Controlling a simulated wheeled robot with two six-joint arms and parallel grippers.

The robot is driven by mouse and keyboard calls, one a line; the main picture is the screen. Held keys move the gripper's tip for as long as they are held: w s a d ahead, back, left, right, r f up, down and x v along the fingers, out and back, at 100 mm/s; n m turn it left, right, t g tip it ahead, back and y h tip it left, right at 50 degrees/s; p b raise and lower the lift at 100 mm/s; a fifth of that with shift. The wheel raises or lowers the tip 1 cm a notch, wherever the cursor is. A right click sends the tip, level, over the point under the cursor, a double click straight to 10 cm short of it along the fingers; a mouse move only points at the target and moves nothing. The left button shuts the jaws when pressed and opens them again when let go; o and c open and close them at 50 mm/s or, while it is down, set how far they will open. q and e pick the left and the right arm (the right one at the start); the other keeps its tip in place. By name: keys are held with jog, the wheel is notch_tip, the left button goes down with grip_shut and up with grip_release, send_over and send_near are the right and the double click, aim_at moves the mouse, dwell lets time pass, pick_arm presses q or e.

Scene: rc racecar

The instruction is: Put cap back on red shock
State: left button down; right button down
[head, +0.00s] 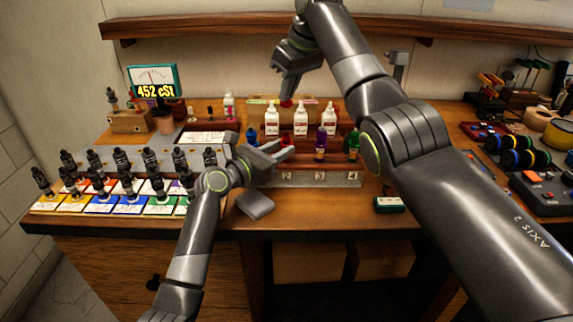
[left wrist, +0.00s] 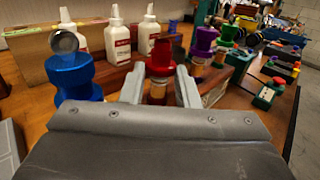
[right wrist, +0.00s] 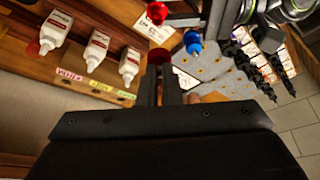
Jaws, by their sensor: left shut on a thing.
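The red shock (head: 287,139) stands in the bench rack, and in the left wrist view it (left wrist: 160,66) is upright between my left fingers. My left gripper (head: 285,150) is shut on it. The red cap (head: 286,103) is at the tips of my right gripper (head: 288,95), above and behind the shock and apart from it. In the right wrist view, the cap (right wrist: 159,56) sits between the nearly closed right fingertips. The shock's top (right wrist: 157,12) shows near that view's upper edge. The exact seat of the cap in the fingers is partly hidden.
The blue shock (left wrist: 72,76) stands left of the red one, with a clear round bulge on top. Purple (head: 320,144) and green (head: 354,145) shocks stand to the right. White bottles (head: 300,120) stand close behind. Several black-topped bottles (head: 125,170) fill the bench's left side.

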aim_at(291, 104)
jog(key=shift+f, duration=2.5)
jog(key=shift+f, duration=0.85)
jog(key=shift+f, duration=0.6)
